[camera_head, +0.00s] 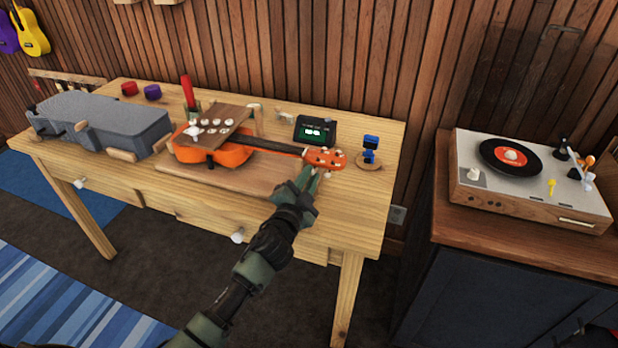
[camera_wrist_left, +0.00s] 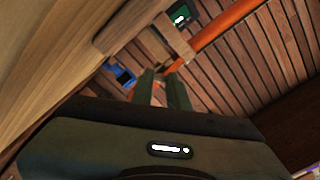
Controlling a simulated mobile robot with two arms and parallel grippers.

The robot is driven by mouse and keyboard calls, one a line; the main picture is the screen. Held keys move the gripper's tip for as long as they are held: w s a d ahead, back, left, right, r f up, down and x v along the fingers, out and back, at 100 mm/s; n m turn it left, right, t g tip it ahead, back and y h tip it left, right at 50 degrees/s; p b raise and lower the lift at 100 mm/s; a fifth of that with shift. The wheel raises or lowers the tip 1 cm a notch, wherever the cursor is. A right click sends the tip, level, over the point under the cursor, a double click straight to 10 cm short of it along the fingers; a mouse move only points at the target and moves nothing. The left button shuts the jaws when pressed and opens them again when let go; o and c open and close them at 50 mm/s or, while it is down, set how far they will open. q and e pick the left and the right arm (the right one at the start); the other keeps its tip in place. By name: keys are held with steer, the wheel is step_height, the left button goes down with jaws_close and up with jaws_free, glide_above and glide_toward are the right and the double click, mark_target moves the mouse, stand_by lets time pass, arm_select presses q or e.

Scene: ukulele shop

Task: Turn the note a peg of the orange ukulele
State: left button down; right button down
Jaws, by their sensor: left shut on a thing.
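The orange ukulele (camera_head: 235,155) lies on its back on the wooden workbench (camera_head: 335,205), its neck pointing right to an orange headstock (camera_head: 326,158) with small pale pegs. In the left wrist view its orange neck (camera_wrist_left: 225,22) runs up to the right. My left gripper (camera_head: 308,178) is at the near side of the headstock, shut on a small part there, which looks like a peg. Its fingertips also show in the left wrist view (camera_wrist_left: 160,76). The fingers hide the held peg, so I cannot tell which note it is. My right gripper is not in view.
A tuner with a lit green screen (camera_head: 315,129) stands behind the neck. A small blue device (camera_head: 370,146) stands right of the headstock. A grey case (camera_head: 105,122) lies at the bench's left. A record player (camera_head: 530,175) sits on a separate cabinet at right.

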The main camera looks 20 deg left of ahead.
arm_select(q)
steer(key=c, duration=1.6)
jaws_free()
steer(key=shift+c, duration=0.2)
steer(key=s, duration=0.8)
steer(key=shift+a, duration=0.1)
